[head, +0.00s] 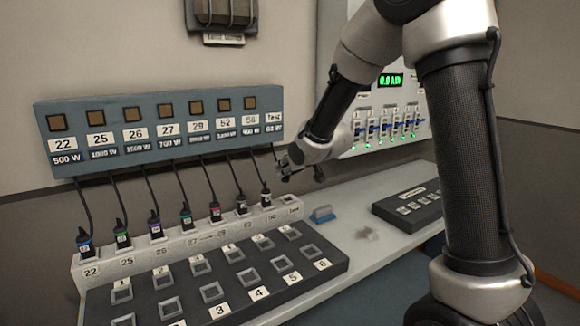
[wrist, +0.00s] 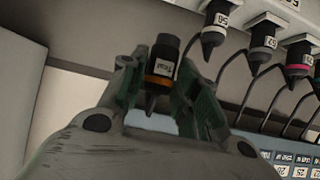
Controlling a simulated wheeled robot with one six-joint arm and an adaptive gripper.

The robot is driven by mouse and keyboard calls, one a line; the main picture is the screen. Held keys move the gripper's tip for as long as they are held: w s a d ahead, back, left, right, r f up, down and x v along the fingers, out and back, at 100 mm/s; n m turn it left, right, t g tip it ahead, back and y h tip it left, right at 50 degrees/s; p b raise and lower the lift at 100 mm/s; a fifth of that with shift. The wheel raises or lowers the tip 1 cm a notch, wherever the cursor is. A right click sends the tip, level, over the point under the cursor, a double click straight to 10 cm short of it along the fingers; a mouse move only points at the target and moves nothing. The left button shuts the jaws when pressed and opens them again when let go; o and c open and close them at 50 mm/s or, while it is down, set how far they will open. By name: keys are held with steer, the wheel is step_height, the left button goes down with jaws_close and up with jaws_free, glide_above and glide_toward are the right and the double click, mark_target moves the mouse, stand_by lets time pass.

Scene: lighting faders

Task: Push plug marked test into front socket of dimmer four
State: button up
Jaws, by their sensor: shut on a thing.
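My gripper (head: 288,172) is shut on the black plug marked Test (wrist: 163,62), which has an orange band. In the wrist view the plug sits between the two fingers, its label facing the camera. In the head view the gripper hangs above the right end of the plug rack, and the plug is hard to make out. The dark dimmer panel (head: 335,277) lies in front of the rack, lower than the gripper. It has two rows of square sockets. The front socket of dimmer four (head: 247,277), beside the label 4, looks empty.
Several banded plugs stand in the pale rack (head: 77,262), with cords rising to the blue-grey box (head: 60,160). A small blue block (head: 322,214) and a dark button panel (head: 408,208) lie on the counter to the right. A fader panel (head: 385,115) is behind my arm.

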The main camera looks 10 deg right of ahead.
steer(key=s+a, duration=0.7)
steer(key=s, duration=0.6)
steer(key=s+a, duration=0.8)
steer(key=s, duration=0.5)
steer(key=shift+a, duration=0.15)
stand_by(1.1)
